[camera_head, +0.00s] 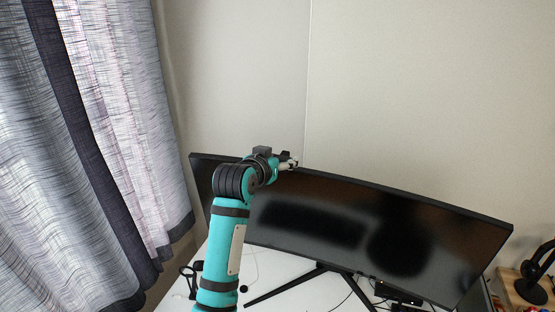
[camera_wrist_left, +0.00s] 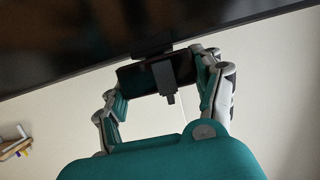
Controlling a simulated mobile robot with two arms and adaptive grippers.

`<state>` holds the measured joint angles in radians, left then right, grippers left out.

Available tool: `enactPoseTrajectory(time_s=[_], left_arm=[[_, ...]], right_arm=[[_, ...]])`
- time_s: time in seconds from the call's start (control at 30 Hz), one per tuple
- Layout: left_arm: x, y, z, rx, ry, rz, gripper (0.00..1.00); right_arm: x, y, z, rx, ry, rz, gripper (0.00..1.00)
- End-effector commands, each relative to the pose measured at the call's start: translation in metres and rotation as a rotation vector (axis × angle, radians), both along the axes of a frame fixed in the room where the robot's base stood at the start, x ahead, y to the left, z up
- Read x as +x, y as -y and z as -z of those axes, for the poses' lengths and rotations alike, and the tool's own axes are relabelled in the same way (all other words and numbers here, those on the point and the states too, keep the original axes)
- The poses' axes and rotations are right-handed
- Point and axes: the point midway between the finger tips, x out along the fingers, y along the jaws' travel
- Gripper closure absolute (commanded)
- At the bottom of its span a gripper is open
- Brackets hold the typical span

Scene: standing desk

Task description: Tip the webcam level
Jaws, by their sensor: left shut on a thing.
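The monitor (camera_head: 375,221) is a wide, curved black screen on the white desk. My left gripper (camera_head: 289,163) is at its top edge, left of the middle. In the left wrist view, the black webcam (camera_wrist_left: 142,78) sits at the monitor's edge (camera_wrist_left: 75,50), between the two fingers of my left gripper (camera_wrist_left: 158,82). The fingers are shut on its sides. In the head view the gripper largely hides the webcam, so I cannot tell its exact tilt there. My right gripper is not in view.
A grey curtain (camera_head: 85,140) hangs at the left. The white desk (camera_head: 268,284) carries the monitor's black stand, cables and a small black box (camera_head: 398,293). A black object (camera_head: 535,275) stands on a wooden surface at the right. The wall above the monitor is bare.

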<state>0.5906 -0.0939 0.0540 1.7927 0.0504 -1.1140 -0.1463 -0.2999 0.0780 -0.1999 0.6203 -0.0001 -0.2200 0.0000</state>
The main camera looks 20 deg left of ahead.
Motion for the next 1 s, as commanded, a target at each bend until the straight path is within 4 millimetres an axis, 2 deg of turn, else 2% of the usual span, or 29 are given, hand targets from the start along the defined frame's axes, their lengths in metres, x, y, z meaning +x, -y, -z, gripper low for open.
enactPoseTrajectory(time_s=[0.13, 0.17, 0.33, 0.6, 0.73, 0.87, 1.0], left_arm=[[0.000, 0.000, 0.001, 0.000, -0.001, 0.000, 0.66], [0.000, 0.000, 0.001, 0.000, 0.000, 0.000, 0.31], [0.000, 0.000, 0.001, 0.000, 0.000, 0.000, 0.09], [0.000, 0.000, 0.000, 0.000, 0.001, 0.000, 0.09], [-0.008, -0.001, -0.003, 0.001, 0.003, 0.000, 0.09], [-0.029, -0.003, -0.009, 0.002, 0.004, 0.000, 0.09], [-0.059, -0.005, -0.018, 0.002, 0.004, 0.000, 0.09]], right_arm=[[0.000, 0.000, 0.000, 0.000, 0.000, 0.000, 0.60], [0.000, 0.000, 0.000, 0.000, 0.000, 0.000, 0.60], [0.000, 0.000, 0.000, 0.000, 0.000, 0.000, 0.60], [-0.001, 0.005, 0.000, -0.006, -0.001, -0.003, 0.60], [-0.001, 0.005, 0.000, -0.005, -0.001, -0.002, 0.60], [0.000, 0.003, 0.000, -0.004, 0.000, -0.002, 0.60], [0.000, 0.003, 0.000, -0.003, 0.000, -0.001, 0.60]])
